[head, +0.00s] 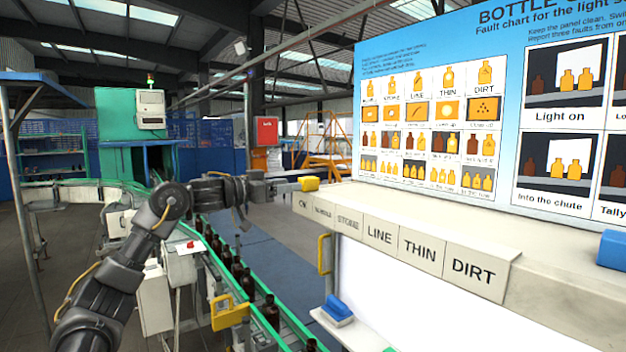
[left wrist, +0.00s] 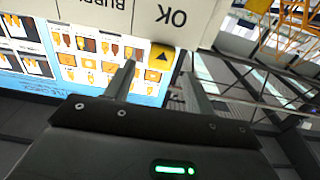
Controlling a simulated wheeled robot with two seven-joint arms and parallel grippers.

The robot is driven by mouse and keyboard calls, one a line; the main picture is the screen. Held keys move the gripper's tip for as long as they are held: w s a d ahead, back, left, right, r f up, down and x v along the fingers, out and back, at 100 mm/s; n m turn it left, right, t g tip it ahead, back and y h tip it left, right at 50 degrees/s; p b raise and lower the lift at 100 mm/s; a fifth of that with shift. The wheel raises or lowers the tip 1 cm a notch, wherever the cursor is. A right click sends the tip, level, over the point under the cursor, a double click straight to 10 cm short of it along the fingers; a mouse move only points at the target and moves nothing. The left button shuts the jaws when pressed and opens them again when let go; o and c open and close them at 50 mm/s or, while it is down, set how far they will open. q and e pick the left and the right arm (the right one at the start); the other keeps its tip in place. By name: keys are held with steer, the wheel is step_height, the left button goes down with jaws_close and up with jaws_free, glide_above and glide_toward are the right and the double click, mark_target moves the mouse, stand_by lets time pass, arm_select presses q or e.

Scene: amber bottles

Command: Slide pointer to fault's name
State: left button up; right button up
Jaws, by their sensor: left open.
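The yellow pointer (head: 309,184) sits on the ledge at its far left end, by the OK label (head: 303,204). In the left wrist view the pointer (left wrist: 161,57) shows a dark arrow aimed at OK. My left gripper (head: 292,187) is open at the pointer. In the wrist view its fingers (left wrist: 160,66) stand on either side of the pointer, with gaps showing. Contact cannot be told. The label strip (head: 410,247) reads OK, BUBBLE, STONE, LINE, THIN, DIRT from left to right; BUBBLE is hard to read in the head view. My right gripper is out of view.
The fault chart (head: 443,120) stands behind the ledge (head: 560,290). A blue block (head: 612,249) lies on the ledge at far right. A blue-handled item (head: 338,309) rests below the labels. Amber bottles (head: 271,312) line the green-edged conveyor at left.

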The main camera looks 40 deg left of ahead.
mark_target(314, 182)
arm_select(q)
steer(key=p+x, duration=0.4)
steer(key=x, duration=0.3)
steer(key=shift+w+r, duration=0.15)
steer(key=shift+w, duration=0.25)
steer(key=shift+w+d+p, duration=0.25)
steer(key=shift+w+p, duration=0.15)
steer(key=shift+w, duration=0.35)
steer(key=shift+f, duration=0.25)
steer(key=shift+c, duration=0.2)
jaws_close()
steer(key=shift+s, duration=0.1)
